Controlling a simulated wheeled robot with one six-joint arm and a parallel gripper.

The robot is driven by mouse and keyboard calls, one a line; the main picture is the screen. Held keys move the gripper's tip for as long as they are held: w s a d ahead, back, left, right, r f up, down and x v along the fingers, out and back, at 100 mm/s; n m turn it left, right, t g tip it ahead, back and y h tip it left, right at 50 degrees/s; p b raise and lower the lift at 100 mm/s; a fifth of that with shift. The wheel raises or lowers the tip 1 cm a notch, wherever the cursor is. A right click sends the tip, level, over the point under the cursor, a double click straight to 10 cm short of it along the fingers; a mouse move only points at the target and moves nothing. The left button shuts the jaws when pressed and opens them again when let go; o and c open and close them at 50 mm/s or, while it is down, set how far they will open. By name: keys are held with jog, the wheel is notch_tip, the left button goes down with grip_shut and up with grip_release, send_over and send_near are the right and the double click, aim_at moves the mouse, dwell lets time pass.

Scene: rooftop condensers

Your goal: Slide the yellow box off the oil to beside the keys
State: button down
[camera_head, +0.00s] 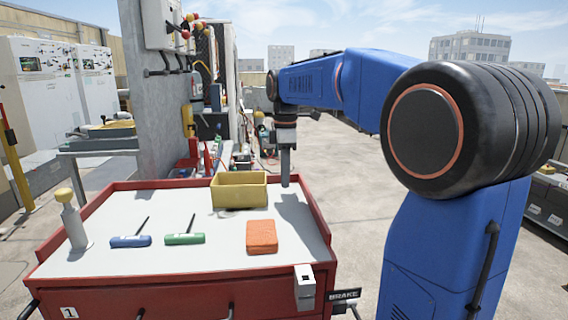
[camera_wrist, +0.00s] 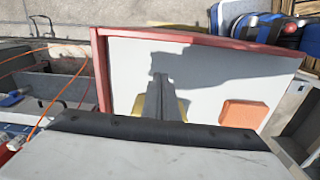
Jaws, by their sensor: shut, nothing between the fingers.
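The yellow box (camera_head: 239,196), an open-topped bin, stands at the back right of the red-rimmed cart's pale top. Parts of it also show in the wrist view (camera_wrist: 138,104), behind my fingers. Two T-handled hex keys, one blue (camera_head: 131,241) and one green (camera_head: 185,238), lie at the middle left, in front of the box. My gripper (camera_head: 286,184) points down just right of the box, shut and empty. I cannot tell whether it touches the box. It also shows in the wrist view (camera_wrist: 160,85).
An orange block (camera_head: 261,237) lies in front of the box, to the right of the keys. A white bottle with a yellow cap (camera_head: 73,220) stands at the left. The cart's red rim (camera_head: 319,215) borders the top. Bare surface lies between the box and keys.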

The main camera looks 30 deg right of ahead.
notch_tip(320, 180, down, 3)
jog(key=shift+a+r, duration=0.1)
jog(key=shift+a, duration=0.05)
jog(key=shift+w+a+r, duration=0.1)
jog(key=shift+w+a, duration=0.15)
jog(key=shift+a, duration=0.3)
jog(key=shift+w+a, duration=0.2)
jog(key=shift+a, duration=0.3)
jog(key=shift+w+a, duration=0.25)
jog(key=shift+a, duration=0.4)
jog(key=w+a, duration=0.2)
jog(key=a, duration=0.5)
jog(key=w+a, duration=0.3)
jog(key=a, duration=0.4)
jog(key=w+a, duration=0.3)
jog(key=a, duration=0.5)
jog(key=shift+w, duration=0.25)
jog(key=shift+d, duration=0.1)
